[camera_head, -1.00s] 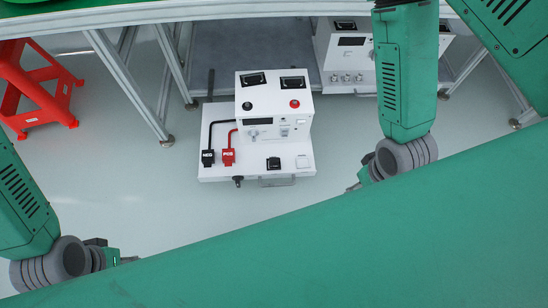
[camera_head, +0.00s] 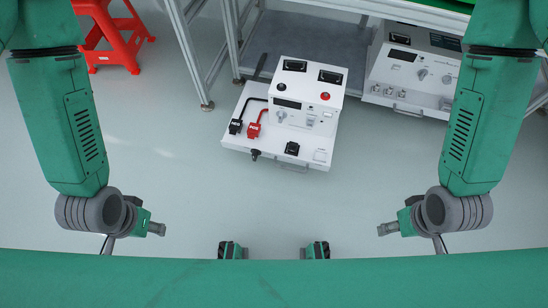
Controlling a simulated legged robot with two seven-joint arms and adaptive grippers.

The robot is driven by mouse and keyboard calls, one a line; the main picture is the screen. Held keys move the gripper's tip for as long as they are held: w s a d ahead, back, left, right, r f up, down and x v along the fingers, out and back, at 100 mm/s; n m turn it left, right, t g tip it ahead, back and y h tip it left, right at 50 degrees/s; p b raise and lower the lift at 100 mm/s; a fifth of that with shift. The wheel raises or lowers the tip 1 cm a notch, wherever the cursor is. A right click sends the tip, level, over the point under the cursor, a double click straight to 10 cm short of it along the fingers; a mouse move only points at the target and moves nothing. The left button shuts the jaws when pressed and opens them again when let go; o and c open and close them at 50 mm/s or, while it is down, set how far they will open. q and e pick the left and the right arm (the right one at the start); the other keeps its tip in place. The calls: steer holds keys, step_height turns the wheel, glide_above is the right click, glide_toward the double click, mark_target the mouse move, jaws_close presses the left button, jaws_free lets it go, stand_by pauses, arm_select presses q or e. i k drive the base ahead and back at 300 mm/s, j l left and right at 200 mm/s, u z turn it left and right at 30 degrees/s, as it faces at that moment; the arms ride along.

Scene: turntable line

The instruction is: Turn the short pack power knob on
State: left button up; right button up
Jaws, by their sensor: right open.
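A white power pack (camera_head: 310,92) stands on a white base (camera_head: 240,105) on the floor. A small grey knob (camera_head: 281,115) shows on its front, with its pointer too small to read. A second white pack (camera_head: 411,73) stands at the right, partly under a table, with a knob (camera_head: 422,75) on its face. I cannot tell which is the short pack. My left gripper (camera_head: 155,228) is at the lower left and my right gripper (camera_head: 386,229) at the lower right, open. Both are well apart from the packs. The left gripper's finger gap cannot be made out.
Black and red leads end in a black plug (camera_head: 235,126) and a red plug (camera_head: 253,131) on the first pack's base. A red stool (camera_head: 108,45) stands at the upper left. Metal table legs (camera_head: 190,55) rise behind the base. The floor in front is clear.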

mark_target(281, 114)
steer(key=l+z, duration=0.1)
steer(key=l, duration=0.25)
steer(key=i+l+z, duration=0.1)
steer(key=l, duration=0.25)
steer(key=i+l, duration=0.15)
steer(key=l, duration=0.15)
steer(key=i+l+z, duration=0.15)
steer(key=l, duration=0.2)
steer(key=k, duration=0.05)
